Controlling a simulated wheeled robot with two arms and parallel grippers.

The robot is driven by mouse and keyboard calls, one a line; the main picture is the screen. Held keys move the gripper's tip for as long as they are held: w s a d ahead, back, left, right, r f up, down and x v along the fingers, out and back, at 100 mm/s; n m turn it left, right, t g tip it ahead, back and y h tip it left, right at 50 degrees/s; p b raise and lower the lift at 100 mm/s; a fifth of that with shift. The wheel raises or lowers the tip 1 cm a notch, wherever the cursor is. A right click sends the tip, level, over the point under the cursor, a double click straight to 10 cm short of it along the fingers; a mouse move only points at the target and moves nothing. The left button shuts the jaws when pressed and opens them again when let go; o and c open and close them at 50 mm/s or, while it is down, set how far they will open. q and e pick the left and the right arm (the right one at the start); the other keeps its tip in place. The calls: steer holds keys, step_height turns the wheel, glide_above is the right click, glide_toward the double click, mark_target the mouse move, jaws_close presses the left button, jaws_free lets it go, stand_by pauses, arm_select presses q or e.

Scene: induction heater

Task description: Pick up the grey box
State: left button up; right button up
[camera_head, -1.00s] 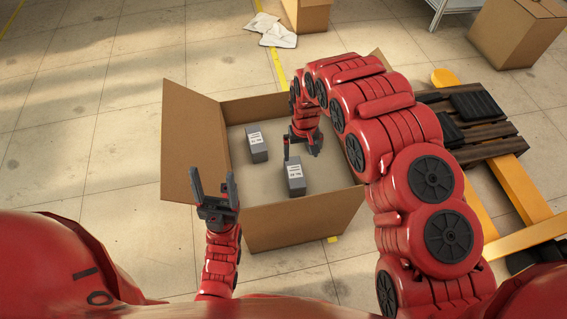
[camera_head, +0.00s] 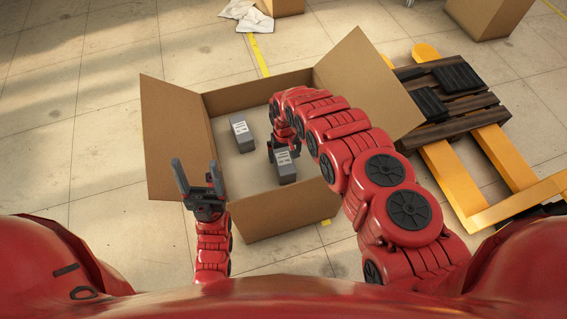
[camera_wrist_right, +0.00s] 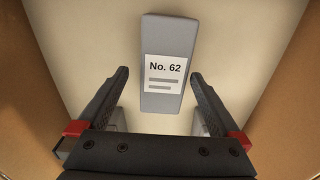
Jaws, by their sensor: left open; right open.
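Two grey boxes with white labels stand inside an open cardboard carton (camera_head: 270,216). One grey box (camera_head: 242,136) is toward the carton's left side; the other grey box (camera_head: 285,168) is nearer the front. My right gripper (camera_head: 283,150) is open, reaching down into the carton just behind the front grey box in the picture. In the right wrist view, a grey box (camera_wrist_right: 167,45) labelled "No. 62" lies ahead, between the lines of my open right fingers (camera_wrist_right: 159,75), with nothing gripped. I cannot tell which box that is. My left gripper (camera_head: 195,176) is open and empty at the carton's left front corner.
The carton's left flap (camera_head: 172,140) and large right flap (camera_head: 368,85) stand out. A dark pallet (camera_head: 450,97) on a yellow pallet jack (camera_head: 500,155) is at right. White cloths (camera_head: 247,14) lie behind. The left floor is clear.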

mark_target(283, 158)
steer(key=shift+s+a+f, duration=0.1)
steer(key=shift+f, duration=0.5)
steer(key=shift+s+a+f+b, duration=0.15)
steer(key=shift+f+b, duration=0.85)
steer(key=shift+f, duration=1.1)
jaws_close()
steer(key=shift+r, duration=0.1)
steer(key=shift+r+p, duration=0.35)
steer(key=shift+r, duration=0.05)
step_height(283, 158, up, 8)
steer(key=shift+r+p, duration=0.25)
steer(key=shift+p, duration=0.75)
steer(key=shift+r, duration=0.3)
